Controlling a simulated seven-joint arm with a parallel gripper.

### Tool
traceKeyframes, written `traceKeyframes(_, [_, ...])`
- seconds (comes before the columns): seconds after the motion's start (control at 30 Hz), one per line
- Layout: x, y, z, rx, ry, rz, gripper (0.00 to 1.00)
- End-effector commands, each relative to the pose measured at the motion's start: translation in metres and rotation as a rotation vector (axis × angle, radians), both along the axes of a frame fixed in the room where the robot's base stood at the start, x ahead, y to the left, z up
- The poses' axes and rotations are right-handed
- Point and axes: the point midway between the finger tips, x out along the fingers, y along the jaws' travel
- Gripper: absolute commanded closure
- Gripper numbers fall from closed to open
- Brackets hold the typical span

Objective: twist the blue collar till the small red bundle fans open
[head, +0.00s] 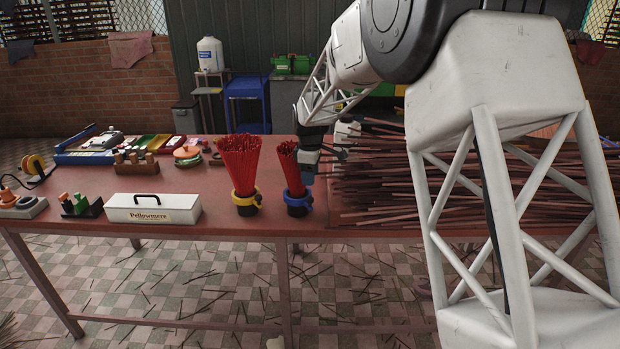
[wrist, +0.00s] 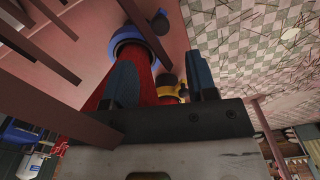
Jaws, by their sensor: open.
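The small red bundle (head: 288,160) stands upright in a dark holder on the table, gathered at its base by the blue collar (head: 299,202). My gripper (head: 308,168) is just right of the bundle, above the collar. In the wrist view, the blue collar (wrist: 127,36) with its dark knob lies beyond the fingertips. My open gripper (wrist: 161,75) shows two blue-grey fingers, with nothing held. The left finger overlaps the small red bundle (wrist: 146,88) and hides part of it. I cannot tell whether finger and bundle touch.
A bigger red bundle (head: 240,160) with a yellow collar (head: 247,200) stands close on the left. Loose brown sticks (head: 385,180) pile up on the right and jut towards my gripper. A white box (head: 152,208) sits farther left. The table's front edge is near.

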Motion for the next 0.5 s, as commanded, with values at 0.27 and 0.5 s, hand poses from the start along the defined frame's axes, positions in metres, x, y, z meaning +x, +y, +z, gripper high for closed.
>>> traceKeyframes(0.27, [-0.001,0.000,0.000,-0.004,0.001,0.004,0.68])
traceKeyframes(0.5, [-0.013,0.007,0.004,-0.068,0.015,0.073,1.00])
